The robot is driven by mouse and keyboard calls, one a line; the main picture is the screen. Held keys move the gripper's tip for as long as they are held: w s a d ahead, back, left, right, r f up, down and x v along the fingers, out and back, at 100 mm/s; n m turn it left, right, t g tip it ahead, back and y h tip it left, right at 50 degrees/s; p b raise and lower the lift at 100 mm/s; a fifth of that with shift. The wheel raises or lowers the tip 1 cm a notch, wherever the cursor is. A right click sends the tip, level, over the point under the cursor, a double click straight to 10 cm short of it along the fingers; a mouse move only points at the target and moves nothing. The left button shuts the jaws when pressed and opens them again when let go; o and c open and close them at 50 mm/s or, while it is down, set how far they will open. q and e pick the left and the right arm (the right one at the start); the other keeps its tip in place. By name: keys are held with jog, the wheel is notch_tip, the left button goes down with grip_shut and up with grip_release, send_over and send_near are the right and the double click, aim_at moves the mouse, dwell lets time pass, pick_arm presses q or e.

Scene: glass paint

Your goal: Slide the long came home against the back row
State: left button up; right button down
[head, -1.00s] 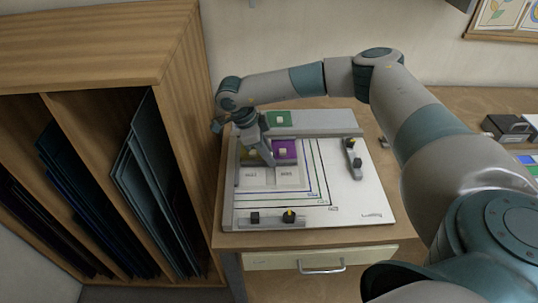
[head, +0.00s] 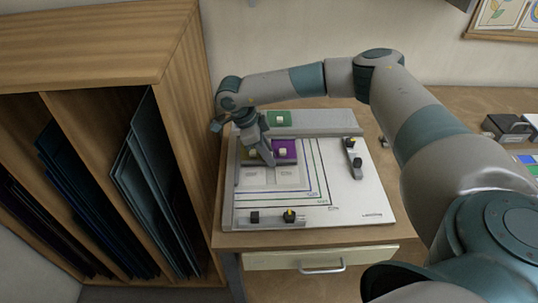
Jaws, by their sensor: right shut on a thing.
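A white board (head: 360,205) with coloured printed lines lies on the bench. At its back left, a purple glass piece (head: 289,147) and an olive piece (head: 250,154), each with a small pale knob, form the back row. My right gripper (head: 267,160) points down over the olive piece, at the front edge of this row. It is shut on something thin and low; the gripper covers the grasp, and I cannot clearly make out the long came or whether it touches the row. Pale printed cells (head: 288,177) show in front. My left gripper is out of view.
A grey bar (head: 325,122) runs along the board's back, with a green piece (head: 279,118) on it. A dark-knobbed clamp bar (head: 352,157) stands at right, another strip with knobs (head: 272,217) at the front. A wooden rack (head: 180,60) stands close at left.

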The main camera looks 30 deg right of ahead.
jog(key=shift+w+d+r, duration=0.2)
jog(key=shift+w+d, duration=0.05)
jog(key=shift+w, duration=0.15)
jog(key=c, duration=1.6)
grip_release()
jog(key=shift+w, duration=0.1)
jog(key=shift+c, duration=0.2)
jog(key=shift+o, duration=0.3)
jog(key=shift+f, duration=0.1)
jog(key=shift+w+d+r+p, duration=0.15)
jog(key=shift+r+p, duration=0.65)
jog(key=shift+r, duration=0.65)
jog(key=shift+s+r+p, duration=0.15)
jog(key=shift+r+p, duration=0.3)
jog(key=shift+r, duration=0.45)
jog(key=shift+s+r+p, duration=0.1)
jog(key=shift+r+p, duration=0.3)
jog(key=shift+r, duration=0.45)
jog(key=shift+a, duration=0.2)
